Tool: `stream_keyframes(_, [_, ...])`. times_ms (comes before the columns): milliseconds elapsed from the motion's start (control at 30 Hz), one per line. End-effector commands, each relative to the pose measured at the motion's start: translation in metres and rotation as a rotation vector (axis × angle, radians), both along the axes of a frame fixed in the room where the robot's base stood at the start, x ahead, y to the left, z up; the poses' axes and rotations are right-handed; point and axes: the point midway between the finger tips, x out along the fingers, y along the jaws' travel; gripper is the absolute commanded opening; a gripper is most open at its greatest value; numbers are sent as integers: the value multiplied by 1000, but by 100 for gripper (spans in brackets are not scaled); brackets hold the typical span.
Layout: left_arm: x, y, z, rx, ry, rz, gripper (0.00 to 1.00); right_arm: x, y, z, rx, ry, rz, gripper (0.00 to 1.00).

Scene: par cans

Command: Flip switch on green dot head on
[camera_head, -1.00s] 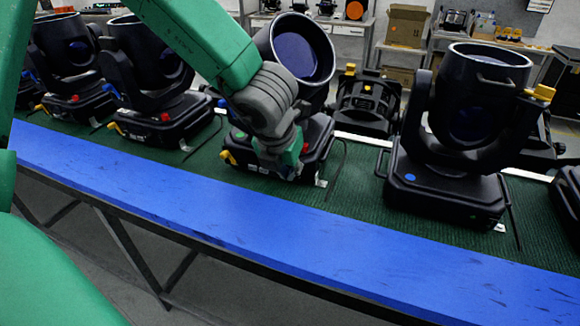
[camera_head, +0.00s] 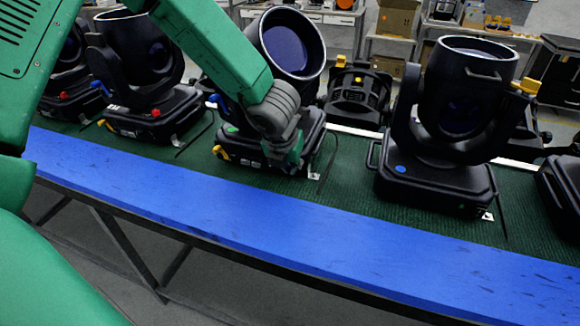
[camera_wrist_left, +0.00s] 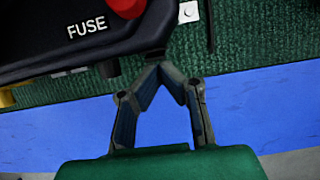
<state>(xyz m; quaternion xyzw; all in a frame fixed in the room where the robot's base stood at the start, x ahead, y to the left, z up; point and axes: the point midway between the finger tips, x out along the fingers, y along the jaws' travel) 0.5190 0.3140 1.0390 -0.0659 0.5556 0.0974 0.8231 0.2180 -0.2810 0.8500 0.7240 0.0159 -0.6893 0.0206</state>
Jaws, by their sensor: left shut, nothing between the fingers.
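The green dot head (camera_head: 290,45) stands on the table, its big lens tilted up. Its green dot (camera_head: 231,129) shows on the left of its base. My left gripper (camera_head: 289,163) is at the right front of that base and partly covers it. In the left wrist view, the shut, empty fingers (camera_wrist_left: 160,66) meet at the lower edge of a dark base marked FUSE (camera_wrist_left: 87,27). I cannot make out the switch's position. My right gripper is not in view.
A head with a blue dot (camera_head: 401,169) stands to the right, another head (camera_head: 150,110) to the left. The green mat (camera_head: 345,190) lies under them. The blue table edge (camera_head: 200,205) in front is clear. Thin cables lie between the heads.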

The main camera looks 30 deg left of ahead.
Motion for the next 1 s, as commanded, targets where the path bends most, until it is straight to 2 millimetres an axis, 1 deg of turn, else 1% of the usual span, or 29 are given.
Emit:
stream_keyframes(100, [4,1,4,-1,0,2,0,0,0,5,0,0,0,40])
stream_keyframes(433, [5,2,4,1,-1,1,0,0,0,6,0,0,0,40])
stream_keyframes(767, [5,1,20,0,-2,1,0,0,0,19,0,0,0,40])
stream_keyframes(1000, [4,1,19,0,-1,0,0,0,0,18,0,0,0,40])
